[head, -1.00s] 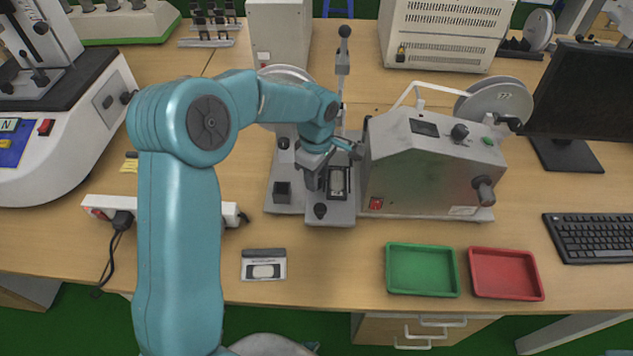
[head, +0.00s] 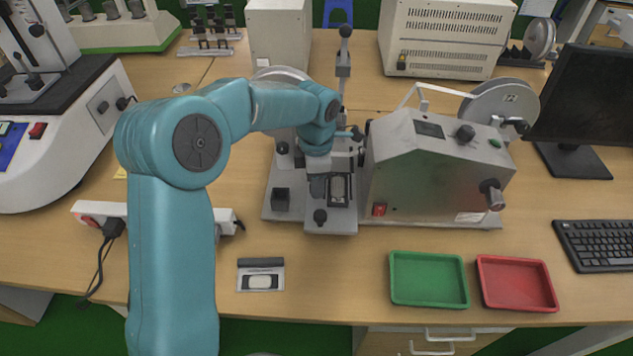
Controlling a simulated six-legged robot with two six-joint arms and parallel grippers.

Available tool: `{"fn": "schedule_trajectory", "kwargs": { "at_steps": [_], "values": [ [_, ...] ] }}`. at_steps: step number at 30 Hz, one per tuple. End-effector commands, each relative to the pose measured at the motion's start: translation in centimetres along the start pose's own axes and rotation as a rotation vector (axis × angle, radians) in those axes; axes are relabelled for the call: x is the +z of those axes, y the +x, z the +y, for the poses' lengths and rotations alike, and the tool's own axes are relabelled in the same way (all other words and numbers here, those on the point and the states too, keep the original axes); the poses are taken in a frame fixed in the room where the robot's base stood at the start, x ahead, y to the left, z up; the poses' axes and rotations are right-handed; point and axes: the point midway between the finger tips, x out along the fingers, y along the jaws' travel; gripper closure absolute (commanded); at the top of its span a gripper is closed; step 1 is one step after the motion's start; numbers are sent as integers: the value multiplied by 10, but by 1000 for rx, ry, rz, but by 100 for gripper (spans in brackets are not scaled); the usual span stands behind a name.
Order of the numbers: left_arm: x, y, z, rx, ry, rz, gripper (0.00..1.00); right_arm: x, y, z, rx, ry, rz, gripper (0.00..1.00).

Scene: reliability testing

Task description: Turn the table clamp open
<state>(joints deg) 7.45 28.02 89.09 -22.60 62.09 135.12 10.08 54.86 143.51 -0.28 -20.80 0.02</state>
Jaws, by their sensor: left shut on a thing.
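The grey testing machine stands in the middle of the table, with a box-shaped housing (head: 435,170) on its right and a flat base (head: 270,205) on its left. A small clamp fixture (head: 340,190) with a dark frame and a light piece sits on this base. My left arm reaches over from the left, and my left gripper (head: 335,150) is at the fixture's upper end, shut on a small part there. I cannot tell exactly which part, as the wrist covers most of it. My right gripper is out of view.
A green tray (head: 428,302) and a red tray (head: 517,307) lie at the front right. A small labelled cassette (head: 260,281) lies front left, near a power strip (head: 97,211). A monitor (head: 588,95) and keyboard (head: 598,244) stand at the right. The front middle is clear.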

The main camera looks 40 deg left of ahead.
Motion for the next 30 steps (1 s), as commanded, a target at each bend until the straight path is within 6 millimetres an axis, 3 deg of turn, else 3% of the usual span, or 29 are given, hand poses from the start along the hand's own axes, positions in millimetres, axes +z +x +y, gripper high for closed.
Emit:
{"fn": "schedule_trajectory", "kwargs": {
  "at_steps": [17, 18, 20, 30],
  "values": [
    [-1, 0, 0, 0, -31, 3, 97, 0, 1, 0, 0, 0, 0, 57],
    [-1, 0, 0, 0, -30, 3, 57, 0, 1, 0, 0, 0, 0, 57],
    [-1, 0, 0, 0, -30, 3, 41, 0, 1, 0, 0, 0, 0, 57],
    [0, -4, 0, 1, -29, 0, 41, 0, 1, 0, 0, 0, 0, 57]
  ]
}}
